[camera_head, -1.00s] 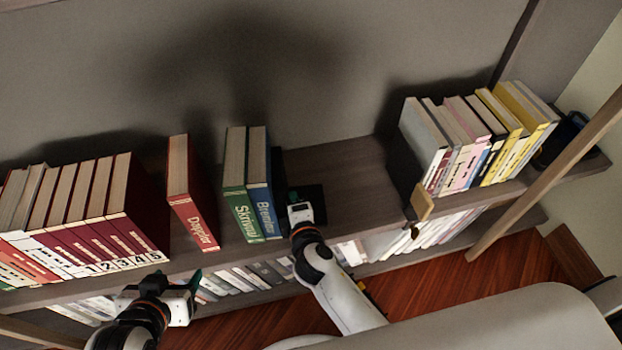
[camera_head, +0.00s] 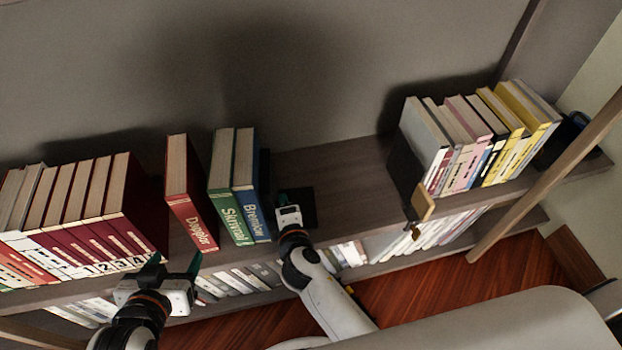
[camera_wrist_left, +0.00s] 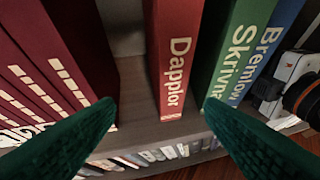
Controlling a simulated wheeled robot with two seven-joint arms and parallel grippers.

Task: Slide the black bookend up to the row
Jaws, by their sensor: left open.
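The black bookend (camera_head: 308,206) stands on the shelf to the right of the green book (camera_head: 222,185) and blue book (camera_head: 244,185); its upright plate is against or very close to the blue book, partly hidden. My right gripper (camera_head: 287,214) is at the bookend's base; its fingers are too hidden to judge. A red book (camera_head: 190,195) stands alone left of the green one, with a small gap between. My left gripper (camera_head: 176,263) is open at the shelf's front edge. In the left wrist view its green fingers (camera_wrist_left: 160,112) are spread with the red book's spine (camera_wrist_left: 172,70) beyond them.
Dark red numbered volumes (camera_head: 95,215) stand at the left, a gap away from the red book. Several books (camera_head: 475,145) stand at the far right beside another dark bookend with a wooden block (camera_head: 423,203).

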